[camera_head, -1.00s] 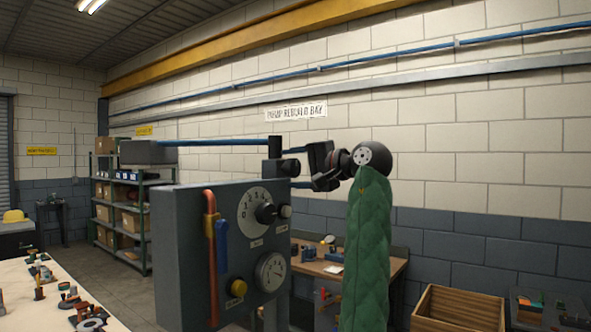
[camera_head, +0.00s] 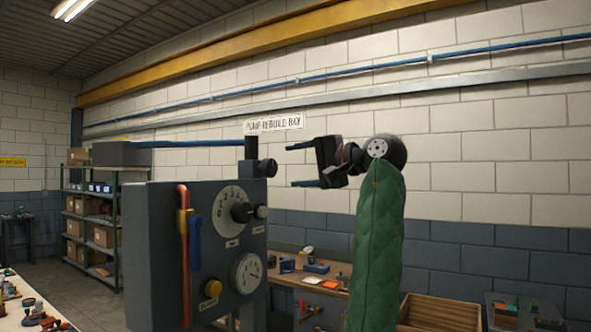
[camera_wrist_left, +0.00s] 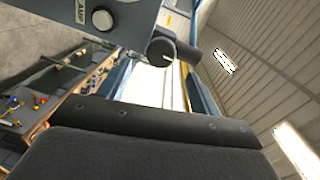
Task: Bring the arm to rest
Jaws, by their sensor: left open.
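My left gripper (camera_head: 299,165) is open, with its two dark fingers pointing left and nothing between them. It is held in the air to the right of the grey control box (camera_head: 150,250) and is apart from it. The fingertips are a short way right of the dark upright post and round knob (camera_head: 265,168) on top of the box. My left arm, in a green quilted sleeve (camera_head: 378,255), rises from the bottom of the head view. In the left wrist view the dark gripper body fills the bottom, and the box's knob (camera_wrist_left: 160,50) shows beyond it. My right gripper is not in view.
A workbench (camera_head: 330,287) with small parts and a wooden crate (camera_head: 440,312) stand behind. Shelving (camera_head: 90,215) is at the left. The air right of the arm is clear.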

